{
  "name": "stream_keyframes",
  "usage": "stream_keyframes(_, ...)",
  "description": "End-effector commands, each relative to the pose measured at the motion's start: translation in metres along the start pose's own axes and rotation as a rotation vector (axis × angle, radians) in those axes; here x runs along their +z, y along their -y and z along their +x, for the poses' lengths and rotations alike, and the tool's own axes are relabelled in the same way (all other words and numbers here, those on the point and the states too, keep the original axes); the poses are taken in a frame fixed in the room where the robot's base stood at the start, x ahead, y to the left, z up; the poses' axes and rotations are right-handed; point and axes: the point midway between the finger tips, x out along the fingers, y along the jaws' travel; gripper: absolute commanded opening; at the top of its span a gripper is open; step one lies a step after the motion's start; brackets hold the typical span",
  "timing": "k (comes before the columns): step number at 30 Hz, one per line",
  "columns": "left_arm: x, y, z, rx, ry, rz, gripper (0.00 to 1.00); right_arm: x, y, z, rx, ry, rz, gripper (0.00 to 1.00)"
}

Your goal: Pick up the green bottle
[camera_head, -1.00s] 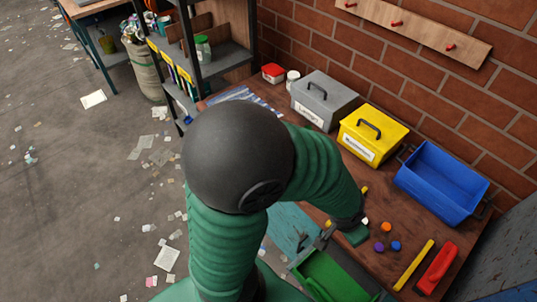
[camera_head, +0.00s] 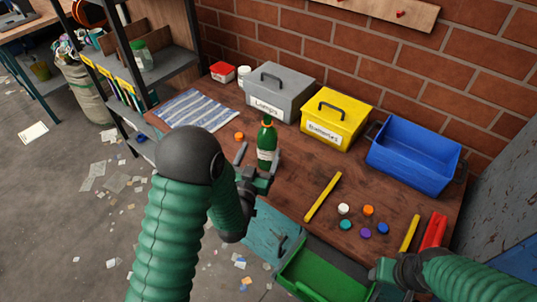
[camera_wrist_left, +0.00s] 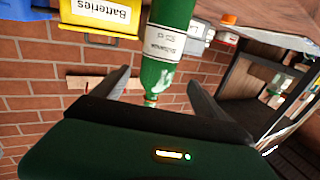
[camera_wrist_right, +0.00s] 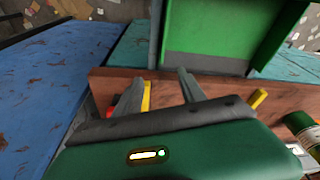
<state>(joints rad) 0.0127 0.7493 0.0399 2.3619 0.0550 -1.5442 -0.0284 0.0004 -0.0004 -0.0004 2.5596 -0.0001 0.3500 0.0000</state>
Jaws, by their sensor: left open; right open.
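The green bottle (camera_head: 267,140) stands upright on the wooden table, in front of the grey box. It has a pale label and an orange top. My left gripper (camera_head: 259,158) is open at the bottle, with a finger to each side and no grip visible. In the left wrist view the bottle (camera_wrist_left: 168,38) appears upside down between the spread fingers (camera_wrist_left: 160,82), and its neck is partly hidden by the gripper body. My right gripper (camera_head: 384,272) is at the table's front edge, far from the bottle. Its fingers (camera_wrist_right: 157,84) are open and empty in the right wrist view.
Grey box (camera_head: 281,92), yellow box (camera_head: 337,118) and blue bin (camera_head: 413,158) line the brick wall. A yellow stick (camera_head: 323,197) and several caps (camera_head: 365,232) lie to the right. A green bin (camera_head: 335,275) is in front. A striped cloth (camera_head: 197,108) lies left.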

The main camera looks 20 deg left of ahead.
Motion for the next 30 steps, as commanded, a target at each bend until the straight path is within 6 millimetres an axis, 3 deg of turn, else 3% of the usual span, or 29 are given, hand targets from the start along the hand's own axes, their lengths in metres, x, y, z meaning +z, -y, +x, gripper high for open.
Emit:
stream_keyframes(3, -0.001, 0.001, 0.028, -0.001, -0.002, 0.0, 0.82, -0.001, 0.0, -0.003, 0.0, 0.0, -0.001, 0.47)
stream_keyframes(10, 0.0, -0.003, 0.056, 0.001, 0.001, 0.001, 0.82, -0.001, 0.0, -0.003, 0.0, 0.001, -0.001, 0.47)
stream_keyframes(15, 0.002, -0.008, 0.086, 0.0, -0.001, 0.0, 0.82, -0.001, 0.0, -0.004, 0.0, 0.001, -0.001, 0.47)
stream_keyframes(18, 0.002, -0.008, 0.097, 0.0, 0.001, 0.0, 0.82, -0.001, 0.0, -0.004, 0.0, 0.001, -0.001, 0.47)
stream_keyframes(24, 0.002, -0.008, 0.098, 0.0, 0.001, 0.0, 0.82, -0.001, 0.0, -0.004, 0.0, 0.001, -0.001, 0.47)
stream_keyframes(30, 0.002, -0.008, 0.098, 0.0, 0.002, 0.0, 0.57, -0.001, 0.0, -0.004, 0.0, 0.001, -0.001, 0.47)
